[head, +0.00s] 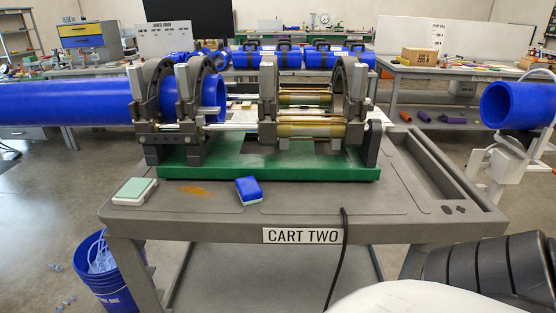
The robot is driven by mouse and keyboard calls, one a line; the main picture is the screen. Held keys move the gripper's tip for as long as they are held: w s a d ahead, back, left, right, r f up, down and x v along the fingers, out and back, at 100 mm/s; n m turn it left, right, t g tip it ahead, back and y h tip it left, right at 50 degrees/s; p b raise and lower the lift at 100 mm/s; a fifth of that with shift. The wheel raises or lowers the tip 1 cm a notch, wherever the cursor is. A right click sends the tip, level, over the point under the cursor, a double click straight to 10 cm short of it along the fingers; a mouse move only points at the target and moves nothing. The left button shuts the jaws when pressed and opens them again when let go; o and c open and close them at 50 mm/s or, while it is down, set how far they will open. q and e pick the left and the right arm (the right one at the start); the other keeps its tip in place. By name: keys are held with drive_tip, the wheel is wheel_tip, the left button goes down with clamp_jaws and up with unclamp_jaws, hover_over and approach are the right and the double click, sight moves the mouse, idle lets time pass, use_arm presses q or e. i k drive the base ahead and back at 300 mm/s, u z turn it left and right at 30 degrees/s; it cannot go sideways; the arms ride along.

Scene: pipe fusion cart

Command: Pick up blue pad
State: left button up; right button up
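The blue pad (249,190) is a small block with a blue top and a pale edge at its lower side. It lies slightly turned on the grey top of the cart (320,208), near the front edge and left of the "CART TWO" label (302,236). Nothing touches or covers the pad. Neither of my grippers shows in the head view.
A pale box with a green top (135,191) lies left of the pad, beside a brown stain. The fusion machine's clamps (188,95) hold a long blue pipe (65,101). A black cable (343,250) hangs over the front edge. A blue bucket (108,280) stands at lower left.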

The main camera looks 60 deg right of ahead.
sight(249, 192)
drive_tip(key=z, duration=1.7)
